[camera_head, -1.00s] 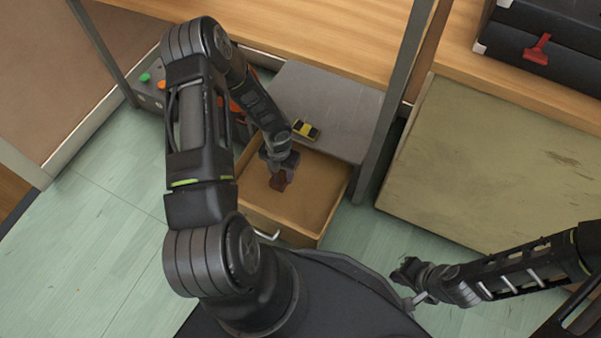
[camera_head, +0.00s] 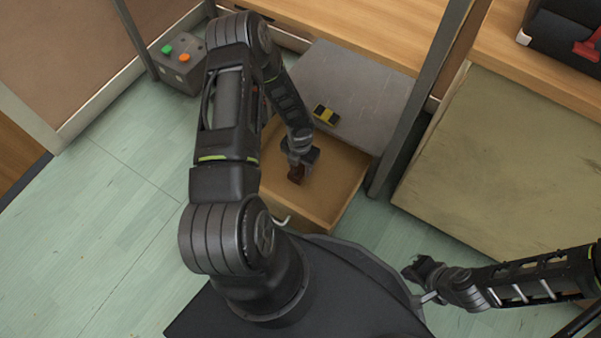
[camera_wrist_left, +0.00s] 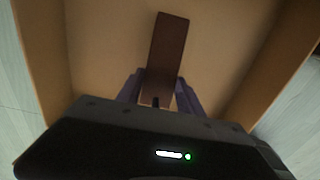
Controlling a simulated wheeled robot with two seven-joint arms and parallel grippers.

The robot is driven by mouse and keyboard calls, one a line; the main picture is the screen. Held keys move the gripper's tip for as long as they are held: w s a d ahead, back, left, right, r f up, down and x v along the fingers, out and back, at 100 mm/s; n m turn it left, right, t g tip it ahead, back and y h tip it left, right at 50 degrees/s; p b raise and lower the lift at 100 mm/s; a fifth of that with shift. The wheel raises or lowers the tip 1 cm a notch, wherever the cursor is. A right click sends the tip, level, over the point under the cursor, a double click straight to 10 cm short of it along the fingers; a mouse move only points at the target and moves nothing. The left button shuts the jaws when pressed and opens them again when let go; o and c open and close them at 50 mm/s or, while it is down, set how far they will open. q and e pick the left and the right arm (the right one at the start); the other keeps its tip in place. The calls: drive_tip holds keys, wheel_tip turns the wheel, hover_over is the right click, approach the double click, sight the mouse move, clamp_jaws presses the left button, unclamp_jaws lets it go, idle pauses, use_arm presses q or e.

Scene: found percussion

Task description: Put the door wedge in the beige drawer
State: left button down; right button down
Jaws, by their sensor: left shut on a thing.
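The brown door wedge (camera_head: 296,175) is held in my left gripper (camera_head: 297,168), over the inside of the open beige drawer (camera_head: 338,198). In the left wrist view the wedge (camera_wrist_left: 168,50) stands out between the two fingers of my left gripper (camera_wrist_left: 158,100), which are shut on it. The drawer floor (camera_wrist_left: 110,40) and side walls surround it there; I cannot tell whether the wedge touches the floor. My right gripper (camera_head: 418,272) is at the lower right, away from the drawer; its fingers are too small and dark to read.
A grey cabinet top (camera_head: 350,85) behind the drawer carries a small yellow and black object (camera_head: 326,115). A grey box with coloured buttons (camera_head: 181,60) stands at the upper left. A large greenish board (camera_head: 510,165) is at the right. The green floor at left is clear.

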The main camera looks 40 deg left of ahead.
sight(300, 169)
use_arm(q)
drive_tip(key=shift+f+b, duration=0.85)
drive_tip(key=shift+f, duration=0.95)
drive_tip(key=shift+f, duration=0.1)
drive_tip(key=c, duration=0.8)
unclamp_jaws()
drive_tip(key=shift+o, duration=0.2)
wheel_tip(300, 169, up, 12)
drive_tip(key=p, duration=0.5)
